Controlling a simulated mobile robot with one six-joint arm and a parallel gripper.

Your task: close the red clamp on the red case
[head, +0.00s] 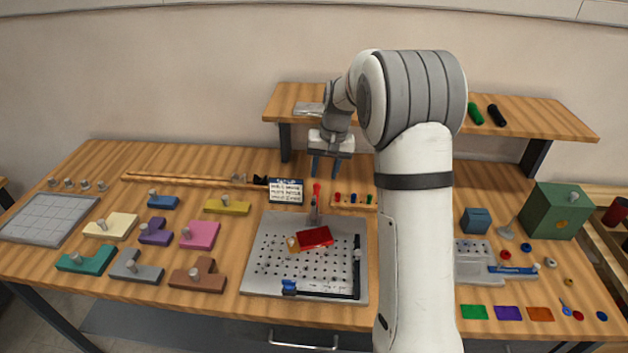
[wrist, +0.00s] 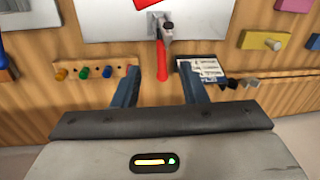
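The red case (head: 315,238) lies on the grey perforated plate (head: 262,267); only its edge shows at the top of the wrist view (wrist: 146,3). The red clamp (head: 316,190) stands at the plate's back edge behind the case, its red handle pointing up and back. In the wrist view the red handle (wrist: 162,62) extends toward my gripper from a metal body. My gripper (head: 325,172) is open and empty above the back of the table, behind the clamp. In the wrist view its two blue fingers (wrist: 162,80) are apart, with the handle's tip between and beyond them.
A small sign (head: 286,191) and a wooden peg strip (head: 353,201) flank the clamp. A raised shelf (head: 290,103) stands behind my gripper. A blue part (head: 289,287) and a dark rail (head: 357,275) sit on the plate. Coloured knobbed blocks lie to the left.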

